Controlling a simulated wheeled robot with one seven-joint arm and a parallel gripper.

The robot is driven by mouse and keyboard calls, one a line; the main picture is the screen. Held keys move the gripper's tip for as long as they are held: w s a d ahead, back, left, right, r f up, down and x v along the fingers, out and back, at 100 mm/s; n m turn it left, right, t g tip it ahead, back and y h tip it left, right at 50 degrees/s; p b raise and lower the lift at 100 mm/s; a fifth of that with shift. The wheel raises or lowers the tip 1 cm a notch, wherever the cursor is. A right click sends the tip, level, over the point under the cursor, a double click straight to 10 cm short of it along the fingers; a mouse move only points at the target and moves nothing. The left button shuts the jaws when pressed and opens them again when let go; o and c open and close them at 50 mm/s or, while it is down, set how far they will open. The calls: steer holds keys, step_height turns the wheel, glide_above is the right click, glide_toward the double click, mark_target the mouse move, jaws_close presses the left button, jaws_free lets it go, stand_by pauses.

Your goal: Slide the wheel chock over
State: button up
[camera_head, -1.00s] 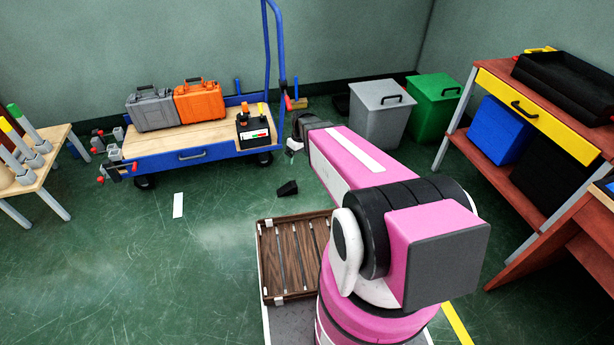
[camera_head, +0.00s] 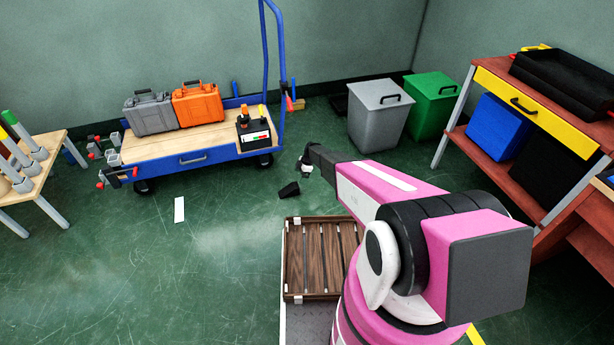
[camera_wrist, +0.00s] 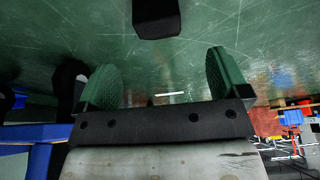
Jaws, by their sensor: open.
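The wheel chock (camera_head: 289,190) is a small black wedge on the green floor, in front of the blue cart. It also shows in the wrist view as a dark block (camera_wrist: 156,18) at the top edge, partly cut off. My gripper (camera_head: 304,173) is low over the floor, just right of and behind the chock in the head view. In the wrist view my gripper (camera_wrist: 164,82) has two green-padded fingers spread apart with nothing between them. The chock lies beyond the fingertips, apart from them.
The blue cart (camera_head: 180,162) carries grey and orange cases and a black battery-like box. A slatted wooden tray (camera_head: 286,262) lies near my arm's base. Grey (camera_head: 379,115) and green (camera_head: 432,100) bins stand behind. A white strip (camera_head: 179,209) marks the floor; floor left of the chock is open.

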mark_target(296, 185)
steer(key=shift+w+f, duration=0.15)
steer(key=shift+f, duration=0.15)
steer(key=shift+f, duration=0.1)
steer(key=x, duration=1)
steer(key=shift+a+f, duration=0.15)
steer(key=shift+f, duration=0.1)
steer(key=c, duration=1.2)
